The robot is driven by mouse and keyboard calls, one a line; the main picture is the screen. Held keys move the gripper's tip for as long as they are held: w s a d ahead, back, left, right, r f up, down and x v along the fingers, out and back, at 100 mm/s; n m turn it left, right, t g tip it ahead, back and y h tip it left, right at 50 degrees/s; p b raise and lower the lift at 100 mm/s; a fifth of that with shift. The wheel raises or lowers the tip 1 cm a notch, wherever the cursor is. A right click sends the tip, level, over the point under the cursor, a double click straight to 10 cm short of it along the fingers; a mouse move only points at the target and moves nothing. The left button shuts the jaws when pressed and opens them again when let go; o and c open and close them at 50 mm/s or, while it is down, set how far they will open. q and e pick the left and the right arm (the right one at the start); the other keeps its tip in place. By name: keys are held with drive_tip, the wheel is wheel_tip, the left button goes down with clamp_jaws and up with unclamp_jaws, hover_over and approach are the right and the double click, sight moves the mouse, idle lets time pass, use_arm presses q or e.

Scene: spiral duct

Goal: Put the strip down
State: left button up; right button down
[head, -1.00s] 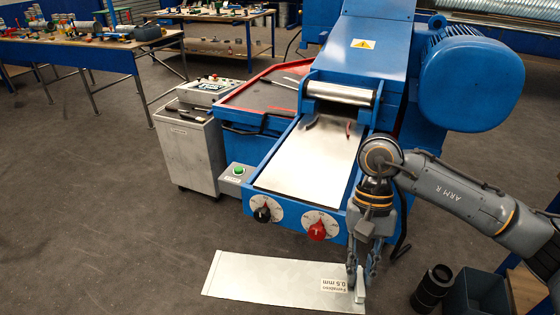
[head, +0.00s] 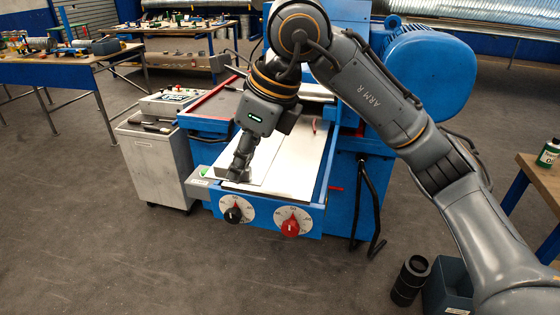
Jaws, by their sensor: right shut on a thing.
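The metal strip (head: 264,166) is a pale, flat sheet over the left part of the blue machine's feed bed (head: 303,172). It runs from the bed's front edge back toward the machine. My right gripper (head: 237,171) points down at the strip's front left end and is shut on it. My right forearm and wrist hide the strip's far part. I cannot tell whether the strip lies fully flat on the bed. My left gripper is not in view.
A black dial (head: 234,215) and a red dial (head: 291,226) sit on the machine's front. A grey control cabinet (head: 158,160) stands left. Floor in front is clear.

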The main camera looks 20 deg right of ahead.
sight(265, 150)
drive_tip(key=w+d+f+p, duration=0.1)
drive_tip(key=w+d, duration=0.1)
drive_tip(key=w+d+f+p, duration=0.1)
drive_tip(key=w+d, duration=0.1)
drive_tip(key=w, duration=0.1)
drive_tip(key=w+d+f+p, duration=0.1)
drive_tip(key=w+d, duration=0.1)
drive_tip(key=shift+w+f+p, duration=0.15)
drive_tip(key=shift+f+p, duration=0.15)
drive_tip(key=shift+p, duration=0.1)
drive_tip(key=w+f, duration=0.1)
drive_tip(key=w+d+f+p, duration=0.1)
drive_tip(key=f, duration=0.1)
drive_tip(key=w+d+f, duration=0.1)
drive_tip(key=f, duration=0.1)
drive_tip(key=shift+w+d+f, duration=0.1)
drive_tip(key=shift+d+f, duration=0.05)
drive_tip(key=shift+f, duration=0.05)
drive_tip(key=f+p, duration=0.2)
drive_tip(key=f, duration=0.1)
drive_tip(key=shift+w+d+p, duration=0.2)
drive_tip(key=shift+p, duration=0.2)
drive_tip(key=shift+f, duration=0.45)
drive_tip(key=c, duration=1.3)
unclamp_jaws()
drive_tip(key=shift+r, duration=0.1)
